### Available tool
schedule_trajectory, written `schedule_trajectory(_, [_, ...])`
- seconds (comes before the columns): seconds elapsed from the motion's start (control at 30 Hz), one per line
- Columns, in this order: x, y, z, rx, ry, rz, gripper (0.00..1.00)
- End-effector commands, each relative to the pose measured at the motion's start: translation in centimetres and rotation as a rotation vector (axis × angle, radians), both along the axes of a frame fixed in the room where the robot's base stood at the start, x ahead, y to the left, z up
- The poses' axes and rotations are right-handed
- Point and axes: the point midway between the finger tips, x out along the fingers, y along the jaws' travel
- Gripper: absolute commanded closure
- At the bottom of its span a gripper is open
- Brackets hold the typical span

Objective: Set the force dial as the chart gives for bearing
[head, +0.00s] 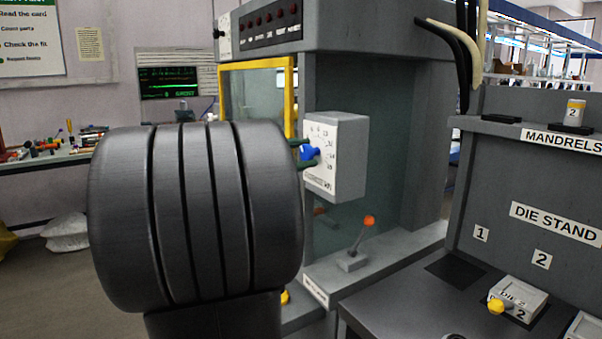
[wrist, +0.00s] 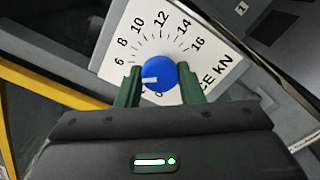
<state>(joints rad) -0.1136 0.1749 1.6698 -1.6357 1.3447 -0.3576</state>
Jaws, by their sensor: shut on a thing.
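The force dial has a blue knob (head: 311,153) on a white scale plate on the front of a grey box (head: 350,157). In the wrist view the blue knob (wrist: 165,72) sits between the two green fingers of my gripper (wrist: 160,85), which is shut on it. Its white mark points left and slightly down, below the 6. The scale reads 6 through 16 clockwise over the top; the lower numbers are covered by a finger. My gripper (head: 306,154) also shows in the head view, partly behind my dark arm. No legible chart for bearing is in view.
A lever with an orange knob (head: 369,221) stands below the dial box. A yellow frame (head: 289,98) borders the machine's window to the left. The die stand (head: 555,221) with a die block (head: 520,298) is at right. A poster (head: 30,40) and a green-text screen (head: 168,83) are behind.

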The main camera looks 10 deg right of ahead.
Motion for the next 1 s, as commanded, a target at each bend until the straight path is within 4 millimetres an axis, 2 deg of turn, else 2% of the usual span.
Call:
schedule_trajectory(0.03, [-0.01, 0.02, -0.67, 0.015, -0.044, 0.001, 0.89])
schedule_trajectory(0.5, [0.03, 0.01, -0.43, 0.153, -0.42, 0.0, 0.89])
schedule_trajectory(1.0, [0.04, 0.01, -0.02, 0.216, -0.593, -0.001, 0.89])
